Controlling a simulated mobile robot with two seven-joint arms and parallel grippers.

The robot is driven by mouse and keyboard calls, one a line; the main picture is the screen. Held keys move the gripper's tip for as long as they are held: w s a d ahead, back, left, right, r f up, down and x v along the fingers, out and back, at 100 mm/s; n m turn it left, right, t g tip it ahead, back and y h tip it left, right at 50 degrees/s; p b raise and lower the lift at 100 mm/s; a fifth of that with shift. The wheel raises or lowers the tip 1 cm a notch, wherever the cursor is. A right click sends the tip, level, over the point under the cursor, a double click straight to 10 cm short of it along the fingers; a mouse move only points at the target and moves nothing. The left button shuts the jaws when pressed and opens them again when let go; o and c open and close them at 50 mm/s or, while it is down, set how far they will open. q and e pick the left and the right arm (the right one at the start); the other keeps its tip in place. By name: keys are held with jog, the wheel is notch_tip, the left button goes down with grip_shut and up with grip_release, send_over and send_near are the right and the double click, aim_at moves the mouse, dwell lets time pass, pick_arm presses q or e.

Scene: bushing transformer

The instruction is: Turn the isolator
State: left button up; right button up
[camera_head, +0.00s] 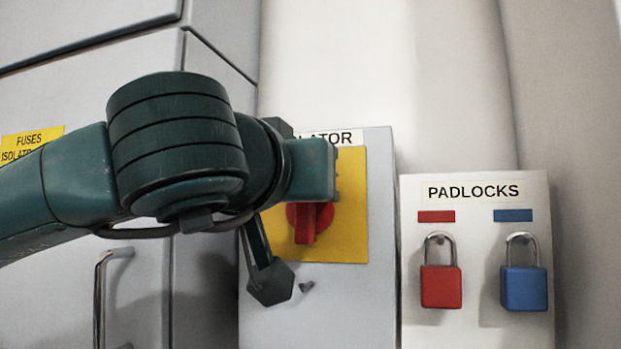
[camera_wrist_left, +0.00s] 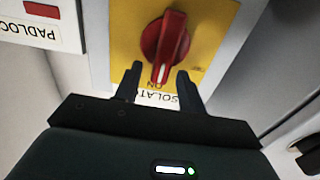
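The isolator's red rotary knob (camera_head: 306,222) sits on a yellow plate (camera_head: 347,225) on a grey box, partly hidden by my left arm in the head view. In the left wrist view the red knob (camera_wrist_left: 165,45) shows whole, its white mark towards the ON lettering. My left gripper (camera_wrist_left: 155,78) is open, its two dark fingers apart, with the knob's marked end between or just beyond the tips. I cannot tell whether they touch it. My right gripper is not in view.
A padlock board (camera_head: 475,193) stands to the right, with a red padlock (camera_head: 441,286) and a blue padlock (camera_head: 524,288) hanging on it. A grey cabinet with a metal handle (camera_head: 101,290) is at the left. White wall lies behind.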

pick_arm(q)
jog(key=shift+w+d, duration=0.1)
jog(key=shift+w, duration=0.2)
jog(key=shift+c, duration=0.2)
grip_shut()
